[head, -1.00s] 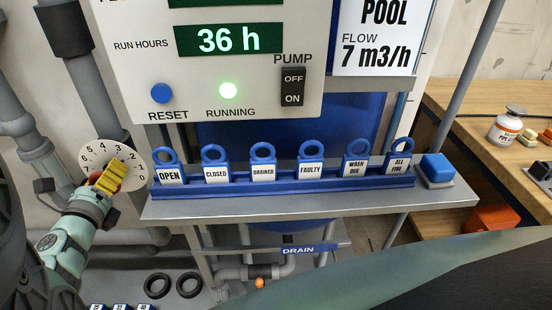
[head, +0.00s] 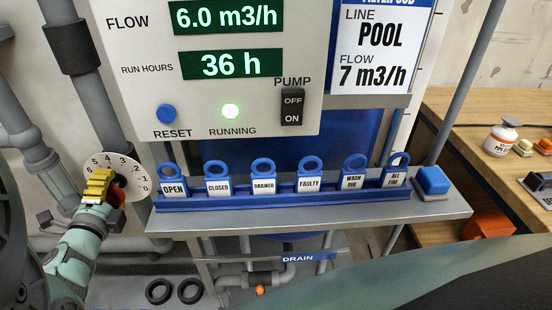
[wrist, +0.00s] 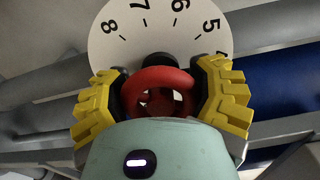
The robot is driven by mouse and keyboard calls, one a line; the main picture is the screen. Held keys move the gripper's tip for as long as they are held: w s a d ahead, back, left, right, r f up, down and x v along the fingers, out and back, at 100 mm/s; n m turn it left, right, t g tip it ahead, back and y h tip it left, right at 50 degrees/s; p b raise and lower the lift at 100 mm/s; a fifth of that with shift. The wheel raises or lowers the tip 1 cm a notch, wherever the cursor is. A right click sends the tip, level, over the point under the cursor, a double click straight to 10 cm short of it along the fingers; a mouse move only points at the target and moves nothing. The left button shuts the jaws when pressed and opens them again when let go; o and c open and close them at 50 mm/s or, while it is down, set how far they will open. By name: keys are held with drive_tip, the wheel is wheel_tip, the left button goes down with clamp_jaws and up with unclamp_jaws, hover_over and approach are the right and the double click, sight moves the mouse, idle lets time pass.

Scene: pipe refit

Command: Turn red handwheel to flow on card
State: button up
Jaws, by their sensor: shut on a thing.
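The red handwheel (wrist: 158,92) sits in front of a white numbered dial (wrist: 190,30) in the wrist view. In the head view the dial (head: 128,177) is at the left, and a bit of the red wheel (head: 117,194) shows behind my gripper (head: 98,187). The yellow fingers of my gripper (wrist: 162,98) are shut on the wheel, one on each side. The card (head: 381,40) reads POOL, flow 7 m3/h. The panel's flow display (head: 226,15) reads 6.0 m3/h. The wheel's pointer cannot be made out.
The panel has a blue reset button (head: 166,113), a lit green running lamp (head: 230,111) and a pump switch (head: 292,107). Several blue tags stand in a rack (head: 300,194) on the grey shelf (head: 310,224). Pipes (head: 45,160) run close around the dial.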

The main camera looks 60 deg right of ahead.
drive_tip(key=shift+d+r+n, duration=0.1)
drive_tip(key=shift+n, duration=0.4)
drive_tip(key=o, duration=1.2)
drive_tip(key=shift+a, duration=0.2)
drive_tip(key=v, duration=1.2)
drive_tip(key=shift+s, duration=0.1)
